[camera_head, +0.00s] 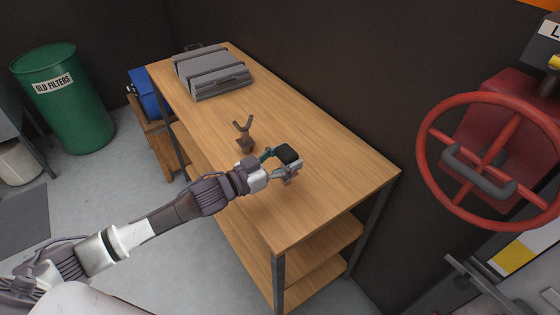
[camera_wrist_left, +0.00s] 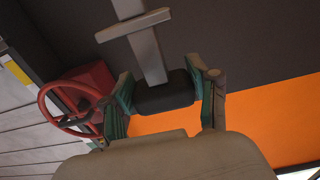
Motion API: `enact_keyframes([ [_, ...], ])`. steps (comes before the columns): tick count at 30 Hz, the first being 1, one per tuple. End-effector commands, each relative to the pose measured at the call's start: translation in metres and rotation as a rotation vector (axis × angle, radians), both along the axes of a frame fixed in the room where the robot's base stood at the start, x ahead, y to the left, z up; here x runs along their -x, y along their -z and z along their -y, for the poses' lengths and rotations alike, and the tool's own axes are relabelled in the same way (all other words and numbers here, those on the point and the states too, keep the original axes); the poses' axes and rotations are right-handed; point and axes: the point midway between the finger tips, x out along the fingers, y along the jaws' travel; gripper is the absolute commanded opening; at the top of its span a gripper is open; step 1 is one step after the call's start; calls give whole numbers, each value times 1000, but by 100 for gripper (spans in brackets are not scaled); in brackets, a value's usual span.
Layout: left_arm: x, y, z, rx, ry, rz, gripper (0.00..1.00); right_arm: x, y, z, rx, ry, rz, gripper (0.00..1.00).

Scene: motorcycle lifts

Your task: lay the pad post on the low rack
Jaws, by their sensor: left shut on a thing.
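My left gripper (camera_head: 283,163) is above the near half of the wooden workbench and is shut on the pad post. In the head view the post's black pad (camera_head: 288,154) shows at the fingers; the rest is mostly hidden or too small to tell. In the left wrist view, the fingers (camera_wrist_left: 166,97) close around the black block, and a grey shaft (camera_wrist_left: 149,55) with a crossbar extends from it. A low wooden rack (camera_head: 160,148) stands on the floor beyond the bench's left side, partly hidden by the bench. My right gripper is not in view.
A brown Y-shaped fork stand (camera_head: 245,137) stands on the workbench (camera_head: 325,175) just beyond the gripper. A grey case (camera_head: 212,72) lies at the bench's far end. A blue object (camera_head: 146,93) is by the rack. A green drum (camera_head: 64,98) stands left; grey floor between is clear.

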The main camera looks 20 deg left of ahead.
Motion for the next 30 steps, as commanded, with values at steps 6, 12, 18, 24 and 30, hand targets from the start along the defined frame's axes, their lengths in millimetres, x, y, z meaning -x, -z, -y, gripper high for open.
enact_keyframes([
  [6,-9,12,-14,1,0,0,19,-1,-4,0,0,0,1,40],
  [12,-10,40,-14,2,-1,-2,19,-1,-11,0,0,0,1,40],
  [18,-9,50,-14,2,1,1,19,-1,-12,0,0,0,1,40],
  [24,-9,51,-14,2,1,1,19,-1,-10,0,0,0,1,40],
  [30,-9,55,-14,1,0,0,73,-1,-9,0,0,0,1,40],
])
